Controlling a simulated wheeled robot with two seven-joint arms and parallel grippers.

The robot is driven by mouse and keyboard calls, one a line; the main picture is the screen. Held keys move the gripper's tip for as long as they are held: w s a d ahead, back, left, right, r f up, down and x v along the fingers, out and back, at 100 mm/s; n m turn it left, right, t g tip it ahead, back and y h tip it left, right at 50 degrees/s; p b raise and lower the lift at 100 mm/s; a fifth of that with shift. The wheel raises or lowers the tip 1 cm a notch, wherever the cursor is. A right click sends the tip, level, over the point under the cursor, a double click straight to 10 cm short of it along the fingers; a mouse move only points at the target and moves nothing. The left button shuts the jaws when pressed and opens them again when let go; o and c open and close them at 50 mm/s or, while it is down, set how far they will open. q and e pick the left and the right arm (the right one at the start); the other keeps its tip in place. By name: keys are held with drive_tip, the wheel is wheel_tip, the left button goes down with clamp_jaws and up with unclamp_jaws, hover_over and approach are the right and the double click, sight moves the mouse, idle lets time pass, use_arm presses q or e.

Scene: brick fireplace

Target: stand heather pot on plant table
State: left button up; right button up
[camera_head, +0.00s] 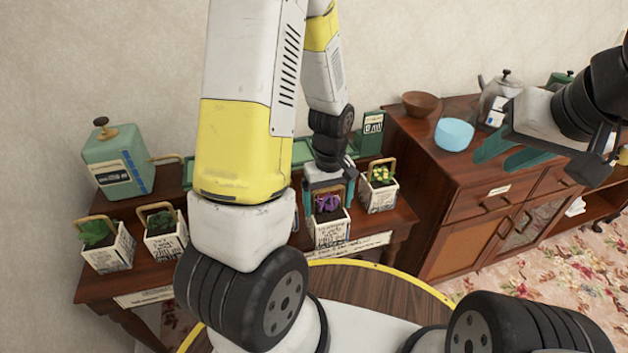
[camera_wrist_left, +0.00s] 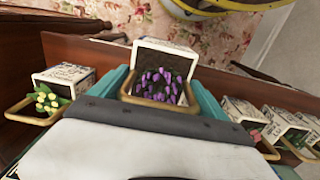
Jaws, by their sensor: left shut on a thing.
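The heather pot, a white printed square pot with purple flowers, shows in the head view (camera_head: 331,231) at the front of the brown plant table (camera_head: 292,262). My left gripper (camera_head: 328,195) points down at it and is shut on it. In the left wrist view the pot (camera_wrist_left: 180,56) sits between the teal fingers (camera_wrist_left: 160,95), its wooden handle near the palm. I cannot tell whether its base touches the table. My right gripper (camera_head: 508,156) is open and empty in front of the sideboard.
A yellow-flowered pot (camera_head: 380,190) stands close right of the heather. Two green-leaved pots (camera_head: 107,243) (camera_head: 164,231) stand at the table's left, before a green watering can (camera_head: 118,165). A sideboard (camera_head: 455,190) with a blue bowl (camera_head: 454,134) is at right.

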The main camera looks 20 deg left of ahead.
use_arm(q)
drive_tip(key=w+a+f, duration=0.1)
drive_tip(key=w+f, duration=0.1)
drive_tip(key=w, duration=0.4)
drive_tip(key=w+a+f, duration=0.1)
drive_tip(key=w+f, duration=0.1)
drive_tip(key=w, duration=0.5)
drive_tip(key=shift+f, duration=0.35)
drive_tip(key=shift+w+a, duration=0.1)
drive_tip(key=o, duration=1.9)
drive_tip(key=shift+f, duration=0.15)
